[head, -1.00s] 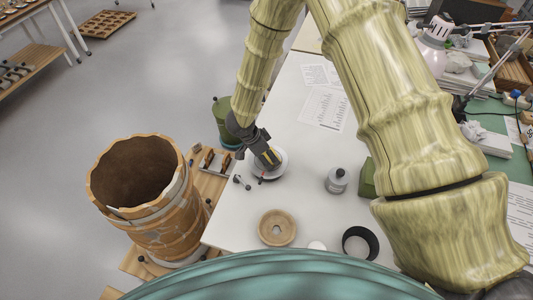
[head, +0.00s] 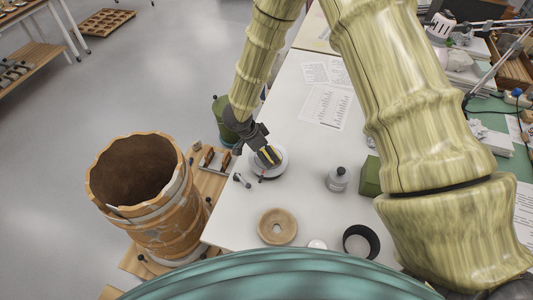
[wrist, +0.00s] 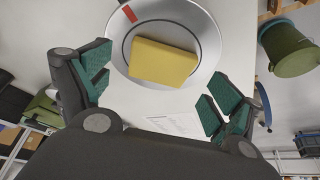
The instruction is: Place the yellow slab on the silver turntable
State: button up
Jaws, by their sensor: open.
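In the head view the slab (head: 269,156) shows small beside my gripper (head: 262,146), on the turntable (head: 276,171). In the wrist view my gripper (wrist: 158,95) is open, its green-padded fingers wide apart on either side of the slab and clear of it. A red mark (wrist: 128,13) shows near the turntable's edge. The turntable stands on the white table.
A large brown vessel (head: 141,190) stands to the left of the table. A wooden ring (head: 277,226), a black ring (head: 361,243) and a grey-capped jar (head: 338,179) stand on the table. A green bin (head: 224,120) is behind the gripper.

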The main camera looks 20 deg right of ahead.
jog(key=b+v, duration=0.2)
jog(key=v, duration=0.8)
jog(key=shift+d, duration=0.1)
